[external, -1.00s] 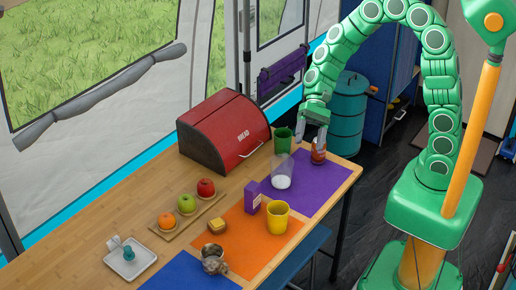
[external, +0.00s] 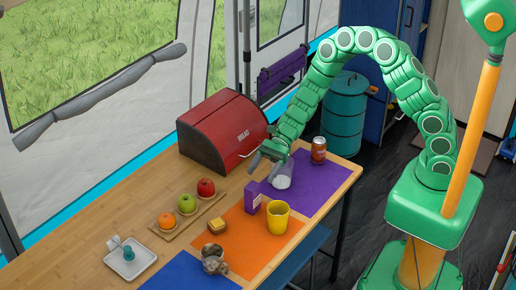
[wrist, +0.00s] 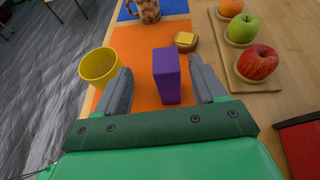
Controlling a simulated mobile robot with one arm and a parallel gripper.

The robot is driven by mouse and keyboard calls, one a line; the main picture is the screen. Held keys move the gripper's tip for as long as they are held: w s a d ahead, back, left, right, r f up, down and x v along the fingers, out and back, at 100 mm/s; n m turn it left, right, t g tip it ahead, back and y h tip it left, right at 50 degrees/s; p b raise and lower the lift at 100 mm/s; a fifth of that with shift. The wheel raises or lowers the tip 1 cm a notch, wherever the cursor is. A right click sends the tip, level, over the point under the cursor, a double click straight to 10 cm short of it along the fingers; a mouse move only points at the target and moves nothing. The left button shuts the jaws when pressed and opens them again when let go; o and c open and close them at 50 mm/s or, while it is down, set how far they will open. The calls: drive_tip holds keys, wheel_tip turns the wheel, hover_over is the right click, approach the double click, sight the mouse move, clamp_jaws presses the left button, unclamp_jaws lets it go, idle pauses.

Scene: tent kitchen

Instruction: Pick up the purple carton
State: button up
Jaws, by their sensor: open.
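The purple carton (external: 252,197) stands upright near the border of the orange and purple mats. In the wrist view the carton (wrist: 166,76) stands on the orange mat, between and beyond my two fingertips. My gripper (external: 262,157) is open and empty, above the table, between the red bread box and the carton. In the wrist view my gripper (wrist: 160,85) has one finger on each side of the carton, with clear gaps and no visible contact.
A yellow cup (external: 277,217) stands close to the carton's right. A clear glass (external: 284,178) with white contents is behind it. A brown jar (external: 318,150), red bread box (external: 225,135), fruit board (external: 180,222), toast (external: 216,225) and patterned mug (external: 214,262) are also on the table.

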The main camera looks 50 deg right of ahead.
sight(254, 185)
drive_tip(key=shift+w+f+m, duration=0.3)
drive_tip(key=shift+f, duration=0.35)
drive_tip(key=shift+a+f, duration=0.1)
drive_tip(key=shift+a, duration=0.05)
drive_tip(key=shift+x, duration=3.7)
drive_tip(key=shift+a, duration=0.1)
drive_tip(key=c, duration=1.2)
